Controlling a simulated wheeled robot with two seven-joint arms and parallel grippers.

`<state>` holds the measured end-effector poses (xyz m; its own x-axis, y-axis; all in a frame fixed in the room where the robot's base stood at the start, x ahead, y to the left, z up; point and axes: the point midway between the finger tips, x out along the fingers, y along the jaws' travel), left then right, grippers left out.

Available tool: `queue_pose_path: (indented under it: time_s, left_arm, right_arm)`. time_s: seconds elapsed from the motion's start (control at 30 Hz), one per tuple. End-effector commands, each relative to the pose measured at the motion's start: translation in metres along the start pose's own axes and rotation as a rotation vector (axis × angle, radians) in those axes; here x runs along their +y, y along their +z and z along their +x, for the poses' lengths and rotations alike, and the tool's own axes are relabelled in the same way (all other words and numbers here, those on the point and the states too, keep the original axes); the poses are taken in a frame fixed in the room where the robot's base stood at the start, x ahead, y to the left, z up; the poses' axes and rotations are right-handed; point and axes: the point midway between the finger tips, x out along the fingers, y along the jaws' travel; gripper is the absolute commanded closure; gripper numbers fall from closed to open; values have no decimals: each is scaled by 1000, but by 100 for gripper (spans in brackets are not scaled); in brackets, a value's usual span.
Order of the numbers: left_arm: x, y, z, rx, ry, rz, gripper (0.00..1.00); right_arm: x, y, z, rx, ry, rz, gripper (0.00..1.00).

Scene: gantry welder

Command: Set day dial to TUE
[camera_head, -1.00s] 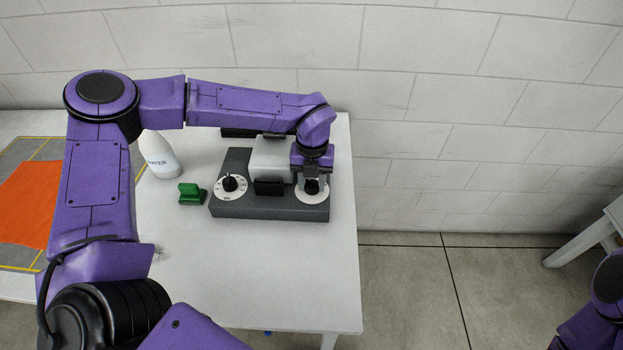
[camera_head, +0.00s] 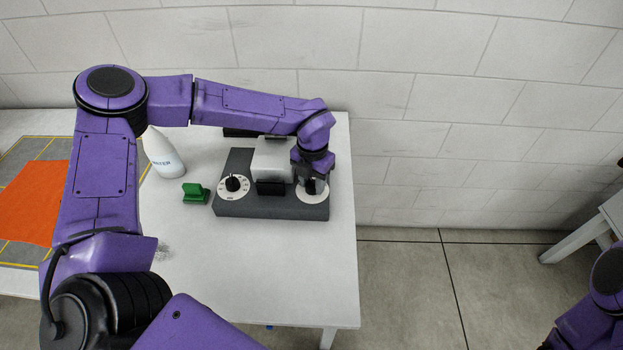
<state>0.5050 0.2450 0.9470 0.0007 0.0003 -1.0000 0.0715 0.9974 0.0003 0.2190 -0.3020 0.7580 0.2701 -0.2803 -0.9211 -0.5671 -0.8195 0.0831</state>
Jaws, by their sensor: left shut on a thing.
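A dark grey welder box (camera_head: 262,206) stands on the white table (camera_head: 300,262). On its top are a left dial (camera_head: 233,187) with a black knob and a white scale ring, and a right dial (camera_head: 312,197) with a white ring. My left gripper (camera_head: 312,184) points down over the right dial and is shut on its black knob. The fingers hide most of that knob and its markings. The lettering on both dials is too small to read, so I cannot tell which is the day dial. My right gripper is out of view.
A light grey block (camera_head: 272,158) and a black part (camera_head: 270,188) sit between the dials. A green object (camera_head: 195,194) and a white bottle labelled WATER (camera_head: 163,153) stand left. An orange sheet (camera_head: 32,203) lies further left.

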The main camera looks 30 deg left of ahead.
Motion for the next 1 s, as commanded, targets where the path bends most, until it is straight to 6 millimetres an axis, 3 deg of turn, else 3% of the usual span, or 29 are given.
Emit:
queue_pose_path:
  time_s: [0.33,0.37,0.43,0.77,0.87,1.0]
  left_arm:
    - [0,0,1,2,0,3,92]
    - [0,0,1,2,0,3,58]
    - [0,0,1,2,0,3,36]
    - [0,0,-3,-1,0,2,36]
    - [0,1,-16,-4,-1,1,36]
    - [0,1,-50,-6,-1,1,36]
  right_arm:
    - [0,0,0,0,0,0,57]
    - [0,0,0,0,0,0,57]
    - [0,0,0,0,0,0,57]
    - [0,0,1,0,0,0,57]
    - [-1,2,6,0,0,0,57]
    - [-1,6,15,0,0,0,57]
